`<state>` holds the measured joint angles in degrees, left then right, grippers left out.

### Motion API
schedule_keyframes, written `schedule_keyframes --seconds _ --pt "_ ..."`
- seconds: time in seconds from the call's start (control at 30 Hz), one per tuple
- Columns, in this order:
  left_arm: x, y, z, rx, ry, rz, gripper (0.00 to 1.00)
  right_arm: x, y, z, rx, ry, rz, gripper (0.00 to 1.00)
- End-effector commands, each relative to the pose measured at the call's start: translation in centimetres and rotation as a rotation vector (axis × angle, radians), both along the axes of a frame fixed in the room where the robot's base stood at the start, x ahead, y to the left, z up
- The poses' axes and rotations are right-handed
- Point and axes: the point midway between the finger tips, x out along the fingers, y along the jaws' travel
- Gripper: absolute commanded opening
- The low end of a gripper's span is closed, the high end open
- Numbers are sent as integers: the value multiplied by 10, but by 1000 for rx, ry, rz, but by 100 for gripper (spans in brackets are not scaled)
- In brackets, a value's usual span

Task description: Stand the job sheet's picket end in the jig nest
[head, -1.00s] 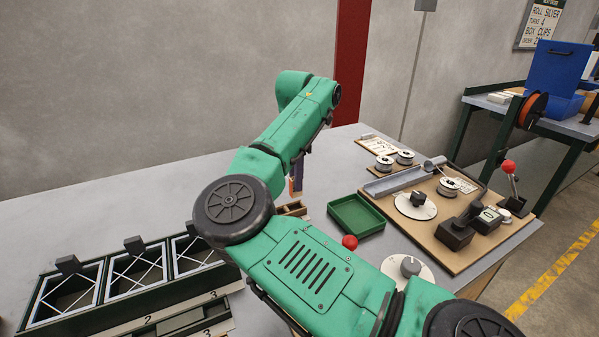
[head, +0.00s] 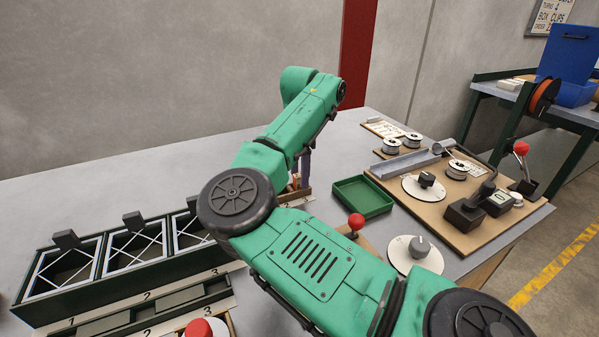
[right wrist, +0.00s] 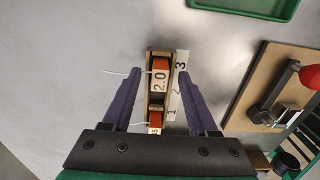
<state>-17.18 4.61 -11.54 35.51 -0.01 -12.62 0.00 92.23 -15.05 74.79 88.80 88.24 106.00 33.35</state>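A narrow wooden rack (right wrist: 149,97), marked 1, 2 and 3 along its side, holds an orange block labelled 2.0 (right wrist: 160,82) and a second orange block (right wrist: 155,119) with a partly hidden label. A thin white wire sticks out left of each. My right gripper (right wrist: 160,74) is open, its purple fingers on either side of the 2.0 block with gaps showing. In the head view the right gripper (head: 305,168) is mostly behind my arm, just over the rack (head: 296,197). Which thing is the jig nest is unclear. The wall job sheet (head: 551,14) is cut off. My left gripper is out of view.
A green tray (head: 363,211) lies right of the rack. A board (head: 440,225) with dials, spools and black fixtures stands farther right. A red-knobbed lever (head: 356,222) is close to my arm. Dark bins (head: 125,292) with crossed wire stand at the left.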

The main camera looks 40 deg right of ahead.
Motion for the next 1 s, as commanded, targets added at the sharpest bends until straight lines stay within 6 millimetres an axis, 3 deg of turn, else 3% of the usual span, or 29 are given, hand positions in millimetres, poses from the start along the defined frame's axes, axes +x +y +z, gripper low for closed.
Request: schedule_keyframes --seconds 0.17,0.27,0.53,0.7,1.0 --pt "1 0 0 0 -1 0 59 0 0 4 0 -1 0 59" --pt "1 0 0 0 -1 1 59 1 -1 16 0 -3 0 59" --pt "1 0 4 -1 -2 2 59 0 -1 93 -1 -4 1 59" --pt "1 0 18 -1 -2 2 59 0 -1 136 1 -3 2 59" --pt "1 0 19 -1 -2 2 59 0 -1 146 0 0 0 59"
